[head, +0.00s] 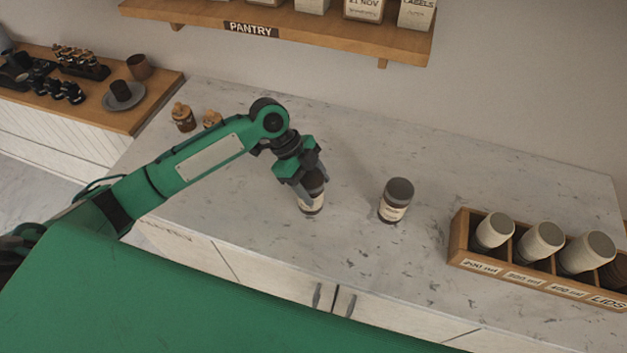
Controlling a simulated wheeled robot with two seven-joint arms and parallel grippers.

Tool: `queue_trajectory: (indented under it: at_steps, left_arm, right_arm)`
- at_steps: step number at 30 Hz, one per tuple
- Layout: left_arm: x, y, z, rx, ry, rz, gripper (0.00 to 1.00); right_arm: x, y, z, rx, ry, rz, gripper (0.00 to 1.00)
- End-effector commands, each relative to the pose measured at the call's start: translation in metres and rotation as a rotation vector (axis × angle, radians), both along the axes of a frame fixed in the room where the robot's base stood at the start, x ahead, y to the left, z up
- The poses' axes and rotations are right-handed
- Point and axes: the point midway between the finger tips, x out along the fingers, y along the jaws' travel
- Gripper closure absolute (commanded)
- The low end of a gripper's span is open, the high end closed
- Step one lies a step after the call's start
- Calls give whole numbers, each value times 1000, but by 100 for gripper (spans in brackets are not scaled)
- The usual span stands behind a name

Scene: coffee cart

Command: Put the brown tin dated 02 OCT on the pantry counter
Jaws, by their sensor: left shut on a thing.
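My left gripper (302,184) is over the marble counter (350,273) and shut on a dark-lidded tin (311,204) with a pale label. The gripper's fingers cover the top of this tin, and its label is too small to read. The tin is upright, at or just above the counter surface; I cannot tell whether it touches. A second brown tin (397,200) with a dark grey lid and a pale label stands upright on the counter to the right, apart from the gripper. Its date cannot be read. My right gripper is not in view.
A wooden shelf (340,32) marked PANTRY holds labelled containers above the counter. A wooden cup box (458,237) with several cups stands at the right. Small brown jars (183,118) stand behind my left arm. The counter's back right is clear.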

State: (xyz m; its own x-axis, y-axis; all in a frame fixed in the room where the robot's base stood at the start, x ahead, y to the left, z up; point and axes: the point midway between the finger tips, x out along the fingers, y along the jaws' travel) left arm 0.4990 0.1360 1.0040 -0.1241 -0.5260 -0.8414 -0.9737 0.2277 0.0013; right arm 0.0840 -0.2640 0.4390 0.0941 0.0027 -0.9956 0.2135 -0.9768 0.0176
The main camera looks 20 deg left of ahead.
Motion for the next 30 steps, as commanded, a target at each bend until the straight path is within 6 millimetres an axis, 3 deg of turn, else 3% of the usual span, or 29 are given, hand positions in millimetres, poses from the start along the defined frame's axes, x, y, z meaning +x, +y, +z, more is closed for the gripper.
queue_trajectory:
  at_steps: [10, 11, 13, 14, 24, 30]
  left_arm:
    - [1, 0, -4, -1, -2, 0, 73]
    - [0, 0, -4, -1, -2, 0, 36]
    - [0, 0, -4, -1, -2, 0, 22]
    - [0, 0, -4, -1, -2, 0, 20]
    - [1, 2, 0, 0, -3, 1, 20]
    - [5, 19, 24, 1, -6, 0, 20]
  right_arm:
    - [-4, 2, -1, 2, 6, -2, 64]
    - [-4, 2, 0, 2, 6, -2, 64]
    - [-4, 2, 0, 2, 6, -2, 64]
    - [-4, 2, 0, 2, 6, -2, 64]
    - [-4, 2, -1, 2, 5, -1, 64]
    - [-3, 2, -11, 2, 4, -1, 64]
